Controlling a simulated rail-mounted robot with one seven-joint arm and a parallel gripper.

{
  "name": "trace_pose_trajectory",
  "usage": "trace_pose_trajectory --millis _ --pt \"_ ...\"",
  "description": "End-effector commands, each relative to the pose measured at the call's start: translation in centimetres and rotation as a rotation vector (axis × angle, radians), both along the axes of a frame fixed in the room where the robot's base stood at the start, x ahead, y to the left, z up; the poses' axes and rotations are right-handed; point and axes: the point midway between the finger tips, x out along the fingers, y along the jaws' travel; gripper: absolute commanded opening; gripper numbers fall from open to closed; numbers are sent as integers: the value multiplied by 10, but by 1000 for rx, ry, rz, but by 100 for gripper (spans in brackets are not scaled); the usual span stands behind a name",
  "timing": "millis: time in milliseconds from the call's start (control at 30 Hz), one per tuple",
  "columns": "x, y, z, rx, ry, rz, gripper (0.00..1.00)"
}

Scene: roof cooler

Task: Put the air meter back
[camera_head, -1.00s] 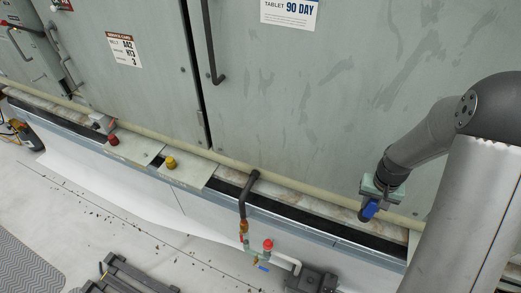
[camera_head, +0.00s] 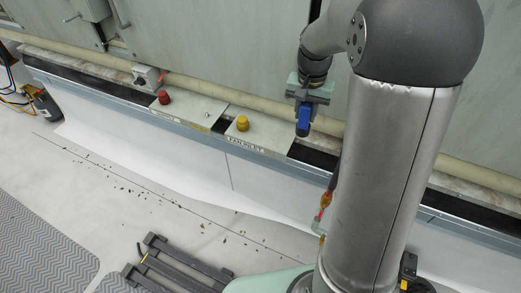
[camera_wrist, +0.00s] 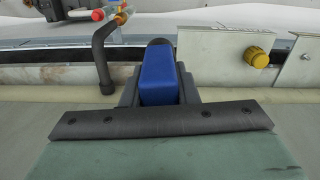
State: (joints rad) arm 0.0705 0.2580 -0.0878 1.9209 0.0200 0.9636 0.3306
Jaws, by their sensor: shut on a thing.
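My gripper (camera_head: 306,105) is shut on a blue and dark grey object, the air meter (camera_head: 304,119), and holds it in front of the cabinet wall, above the ledge. In the wrist view the air meter (camera_wrist: 158,75) shows as a blue body with a dark end, between the dark fingers of my gripper (camera_wrist: 158,92). The lower part of the air meter is hidden by my gripper in that view. No empty holder or case for the meter can be made out for certain.
A box with a yellow knob (camera_head: 242,123) and one with a red knob (camera_head: 164,97) sit on the ledge. Valve piping (camera_wrist: 107,15) stands nearby. A dark rack (camera_head: 165,265) lies on the floor. A black canister (camera_head: 44,104) with hoses stands at far left.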

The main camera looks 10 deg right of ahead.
Motion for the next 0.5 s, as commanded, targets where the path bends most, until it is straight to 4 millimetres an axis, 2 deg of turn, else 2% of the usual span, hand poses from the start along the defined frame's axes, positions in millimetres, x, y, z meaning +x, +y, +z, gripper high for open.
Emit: trace_pose_trajectory --millis 33,267,367,500 --pt "-1 -4 -10 1 -6 -27 0" --pt "-3 -8 -4 6 -2 -90 0" --pt "9 1 -9 6 1 -92 0" --pt "37 20 -24 6 3 -90 0"
